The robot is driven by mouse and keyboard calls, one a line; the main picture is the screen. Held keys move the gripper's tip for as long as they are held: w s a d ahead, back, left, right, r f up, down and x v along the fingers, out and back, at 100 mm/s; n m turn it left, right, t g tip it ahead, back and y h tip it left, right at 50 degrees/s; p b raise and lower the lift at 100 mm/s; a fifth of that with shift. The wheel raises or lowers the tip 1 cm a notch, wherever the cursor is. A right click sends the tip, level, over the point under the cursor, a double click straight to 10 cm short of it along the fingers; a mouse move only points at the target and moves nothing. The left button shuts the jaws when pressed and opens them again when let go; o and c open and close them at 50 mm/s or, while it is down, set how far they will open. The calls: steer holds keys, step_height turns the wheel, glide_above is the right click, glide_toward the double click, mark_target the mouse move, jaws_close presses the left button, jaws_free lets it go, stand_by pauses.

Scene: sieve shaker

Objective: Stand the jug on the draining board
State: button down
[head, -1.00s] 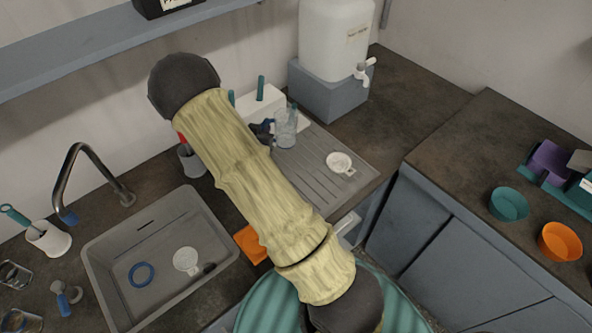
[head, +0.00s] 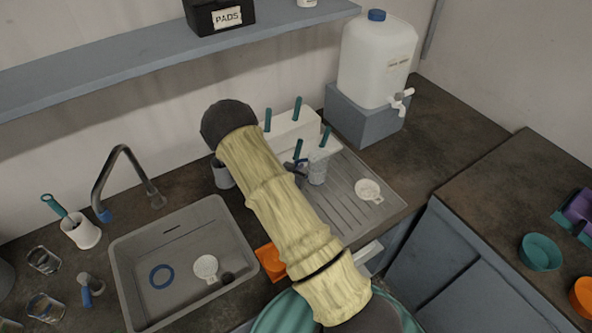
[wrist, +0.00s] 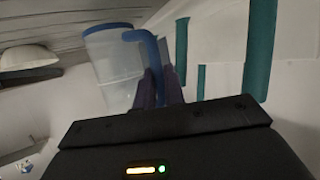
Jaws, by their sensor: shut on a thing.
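The jug (head: 318,168) is clear, with a blue rim and handle in the wrist view (wrist: 108,70). My gripper (wrist: 158,88) is shut on its handle. In the head view the jug looks about upright at the back of the grey ridged draining board (head: 340,207), close to the white rack. I cannot tell whether its base touches the board. My arm hides part of the gripper (head: 298,167) and the board's left side in the head view.
A white strainer (head: 368,190) lies on the board's right part. A white rack (head: 292,132) with teal pegs stands behind the jug. A water container (head: 375,65) sits on a grey block at the back right. The sink (head: 185,262) is left; the board's front middle is clear.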

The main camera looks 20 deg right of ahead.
steer(key=shift+f, duration=0.9)
steer(key=shift+a, duration=0.1)
steer(key=shift+f, duration=0.1)
steer(key=c, duration=1.5)
jaws_free()
